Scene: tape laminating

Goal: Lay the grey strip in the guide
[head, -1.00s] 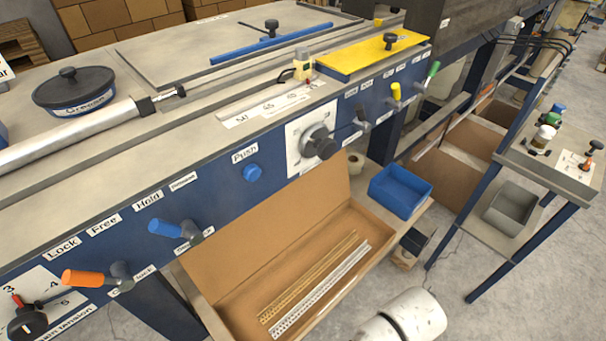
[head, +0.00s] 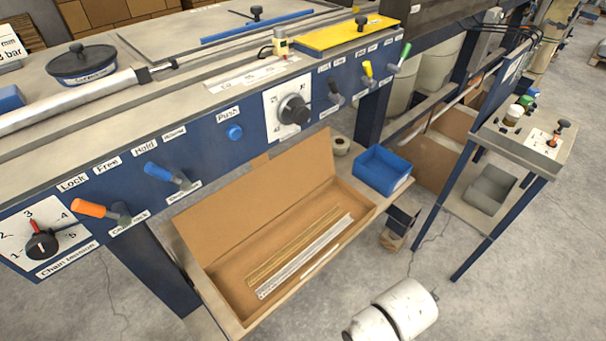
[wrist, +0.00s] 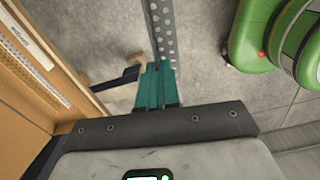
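My gripper (wrist: 156,88) has teal fingers and shows only in the wrist view. It is shut on a grey strip (wrist: 163,36) with a row of holes, which runs away from the fingertips to the top edge of the picture above the grey floor. The held strip is not visible in the head view. A silver strip (head: 305,257) and a brass strip (head: 293,246) lie in the open cardboard box (head: 250,204). I cannot tell for certain which part is the guide; a pale scale plate (head: 252,74) lies on the blue machine's top.
The machine's front (head: 210,140) carries levers and dials. A yellow plate (head: 335,37) is on top. A blue bin (head: 383,170) stands beside the box. A small side table (head: 500,135) is at right. In the wrist view, the box (wrist: 30,100) is close on the left.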

